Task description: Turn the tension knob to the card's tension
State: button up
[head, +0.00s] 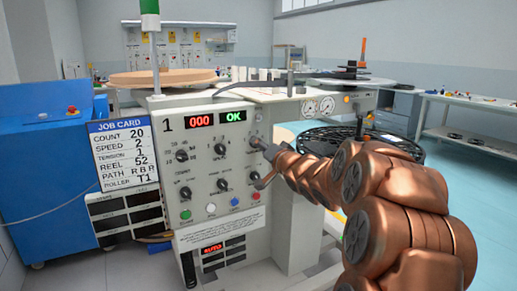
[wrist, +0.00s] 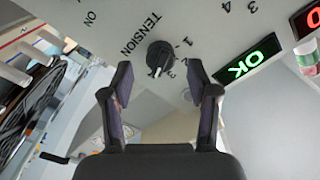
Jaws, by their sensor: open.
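The job card (head: 127,155) in the head view reads TENSION 1. The tension knob (wrist: 159,57) is black and round with a white pointer, beside the printed word TENSION in the wrist view. The numbers 1, 2 and 3 run along one side of it. Its pointer faces down in the picture, near the 3 end, not at the 1; its exact setting is hard to read. My gripper (wrist: 163,82) is open, with its fingertips on either side of the knob's lower part in the picture and no visible grip on it. In the head view my gripper (head: 262,164) is at the panel's right edge.
Several other black knobs, such as one at the panel's left (head: 182,155), sit close by. A green OK display (head: 233,116) and a red 000 display (head: 200,121) are above. Coloured buttons (head: 235,202) line the lower panel. A black reel (head: 340,140) stands behind my arm.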

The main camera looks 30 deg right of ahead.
jog(key=shift+w, duration=1.15)
grip_shut()
